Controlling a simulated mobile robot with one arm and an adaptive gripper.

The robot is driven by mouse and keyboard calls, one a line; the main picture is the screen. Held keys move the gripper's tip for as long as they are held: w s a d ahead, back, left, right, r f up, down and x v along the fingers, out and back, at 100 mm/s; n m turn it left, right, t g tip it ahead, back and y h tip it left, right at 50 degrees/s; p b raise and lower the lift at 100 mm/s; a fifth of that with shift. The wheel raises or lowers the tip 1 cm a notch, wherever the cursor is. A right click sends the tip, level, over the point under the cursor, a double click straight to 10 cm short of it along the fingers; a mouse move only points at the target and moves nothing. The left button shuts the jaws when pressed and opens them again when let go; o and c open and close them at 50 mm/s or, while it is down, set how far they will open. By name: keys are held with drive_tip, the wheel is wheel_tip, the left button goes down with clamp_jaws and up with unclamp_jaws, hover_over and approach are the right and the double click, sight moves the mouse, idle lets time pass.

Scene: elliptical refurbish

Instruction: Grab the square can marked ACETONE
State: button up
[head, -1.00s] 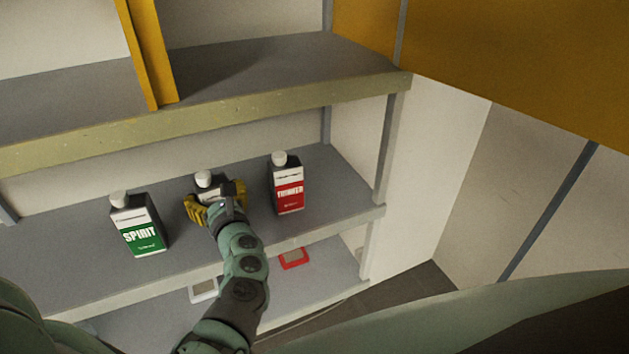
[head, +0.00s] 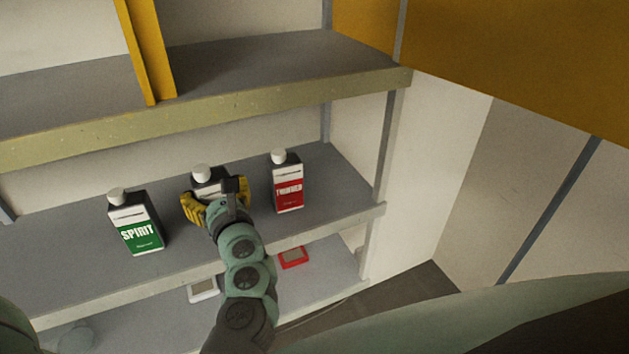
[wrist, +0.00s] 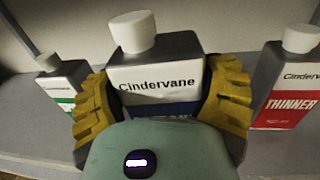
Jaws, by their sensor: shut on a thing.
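The middle can (head: 212,178) stands on the middle shelf between two others, with a white cap and a dark top. In the wrist view this can (wrist: 157,78) reads "Cindervane" above a blue band, whose lettering is mostly hidden by my gripper, so I cannot read ACETONE. My gripper (head: 215,205) has yellow ridged fingers, one on each side of the can. In the wrist view the fingers (wrist: 160,98) press on its left and right sides. The can looks upright; I cannot tell whether its base touches the shelf.
A green-labelled SPIRIT can (head: 137,225) stands to the left and a red-labelled THINNER can (head: 287,185) to the right. The upper shelf edge (head: 230,112) runs above. A shelf post (head: 388,150) stands at the right. Lower shelf items include a red-framed one (head: 293,257).

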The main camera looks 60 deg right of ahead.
drive_tip(key=r+b+v, duration=0.1)
drive_tip(key=b+v, duration=0.2)
drive_tip(key=v, duration=0.8)
drive_tip(key=shift+a, duration=0.25)
